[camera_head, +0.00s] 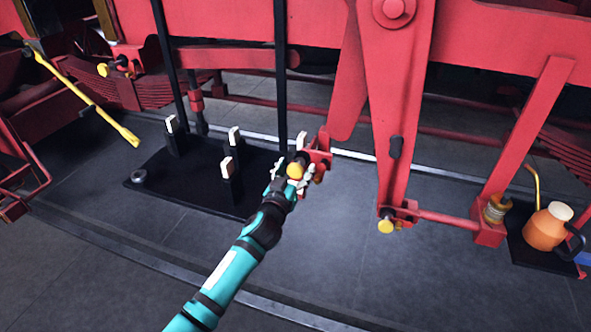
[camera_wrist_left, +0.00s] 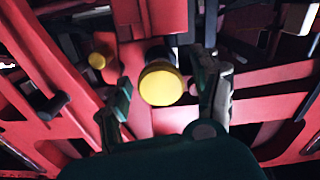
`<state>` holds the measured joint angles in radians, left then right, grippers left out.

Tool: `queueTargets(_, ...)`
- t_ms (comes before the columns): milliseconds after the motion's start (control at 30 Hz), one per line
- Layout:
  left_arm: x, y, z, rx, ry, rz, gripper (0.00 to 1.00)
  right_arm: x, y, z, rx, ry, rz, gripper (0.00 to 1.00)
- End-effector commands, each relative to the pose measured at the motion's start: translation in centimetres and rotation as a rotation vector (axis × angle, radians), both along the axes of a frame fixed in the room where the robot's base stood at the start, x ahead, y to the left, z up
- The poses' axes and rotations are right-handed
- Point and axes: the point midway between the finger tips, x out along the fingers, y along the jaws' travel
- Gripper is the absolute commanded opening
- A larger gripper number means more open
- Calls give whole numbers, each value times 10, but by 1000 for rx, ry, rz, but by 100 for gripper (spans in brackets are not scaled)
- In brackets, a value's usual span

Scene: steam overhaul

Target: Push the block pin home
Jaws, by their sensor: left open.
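The block pin (camera_head: 295,171) has a round yellow head and sits in a red bracket (camera_head: 318,152) at the lower end of a red hanging part. My left gripper (camera_head: 301,182) is at the pin head, its arm reaching in from below. In the left wrist view the yellow pin head (camera_wrist_left: 161,86) faces the camera between the two spread fingers of the gripper (camera_wrist_left: 168,98), with a visible gap at the left finger. A dark shank shows behind the head. Whether the right finger touches it, I cannot tell. My right gripper is not in view.
Another yellow-headed pin (camera_head: 386,226) sits at the foot of a red lever (camera_head: 397,130) to the right. A black mat (camera_head: 165,190) with several white-topped posts lies behind my left arm. An orange oil can (camera_head: 548,228) stands at the right. Floor in front is clear.

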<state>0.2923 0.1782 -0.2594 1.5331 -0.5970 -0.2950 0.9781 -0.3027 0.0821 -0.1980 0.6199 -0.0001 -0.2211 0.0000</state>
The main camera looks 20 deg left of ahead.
Motion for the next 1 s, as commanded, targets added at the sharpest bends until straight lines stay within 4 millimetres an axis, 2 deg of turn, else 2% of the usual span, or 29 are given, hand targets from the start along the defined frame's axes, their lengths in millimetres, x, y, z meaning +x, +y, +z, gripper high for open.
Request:
queueTargets(200, 0, 0, 0, 0, 1, 0, 65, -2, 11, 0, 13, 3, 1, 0)
queueTargets(700, 0, 0, -1, 1, 1, 0, 0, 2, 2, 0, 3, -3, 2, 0)
queueTargets(1000, 5, 0, -2, -2, 1, 1, 0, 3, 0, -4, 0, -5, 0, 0)
